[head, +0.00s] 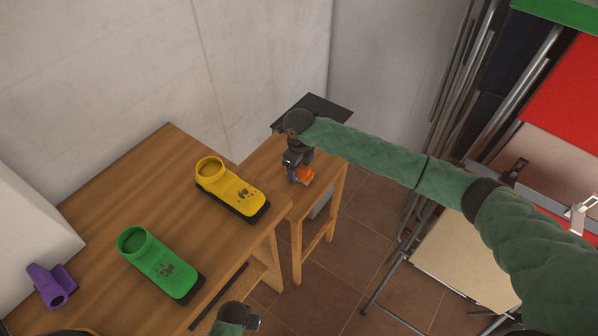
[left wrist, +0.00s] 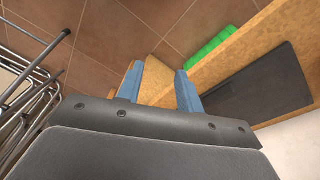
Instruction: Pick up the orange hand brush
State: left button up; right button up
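The orange hand brush (head: 305,175) is a small orange shape on the small wooden table between the workbench and the folded racks. My right gripper (head: 295,178) points down right at it, overlapping its left side and partly hiding it. Whether its fingers are closed on the brush is too small to tell. My left gripper shows at the bottom of the head view (head: 254,322), by the workbench's front edge, far from the brush. In the left wrist view its two blue fingers (left wrist: 159,88) stand apart with nothing between them.
The wooden workbench (head: 150,190) holds a yellow holder (head: 232,190), a green holder (head: 160,265) and a purple piece (head: 52,286). A dark flat panel (head: 322,108) lies at the small table's back. Metal-framed folding furniture (head: 455,270) stands right. Tiled floor (head: 350,245) is open between.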

jog(key=c, duration=0.9)
pick_arm(q)
jog(key=shift+w, duration=0.1)
pick_arm(e)
jog(key=shift+c, duration=0.2)
jog(key=shift+r, duration=0.1)
